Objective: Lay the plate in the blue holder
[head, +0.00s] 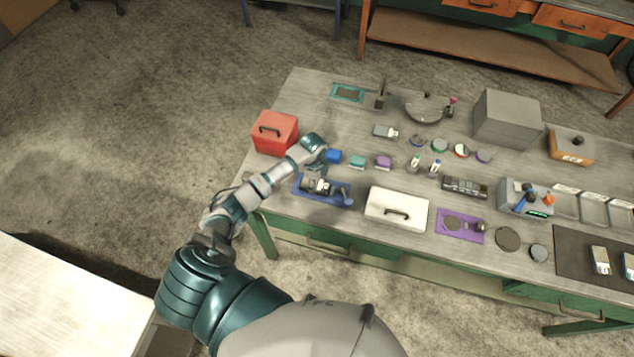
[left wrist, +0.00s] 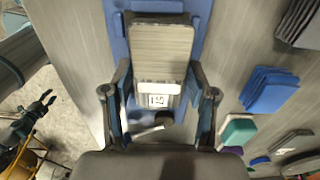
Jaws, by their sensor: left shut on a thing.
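The plate (left wrist: 160,50) is a flat grey metal piece with a small white label at its near end. In the left wrist view it lies between the two fingers of my left gripper (left wrist: 158,82), which is shut on it. The blue holder (left wrist: 113,18) shows below and on both sides of the plate. In the head view my left gripper (head: 318,180) is over the blue holder (head: 342,200) near the table's front left. I cannot tell whether the plate touches the holder's floor.
A red box (head: 275,133) stands left of the holder, and a white case (head: 397,207) lies to its right. A blue block (head: 333,156), teal block (head: 357,162) and purple block (head: 383,162) lie just behind. A purple tray (head: 447,235) is farther right.

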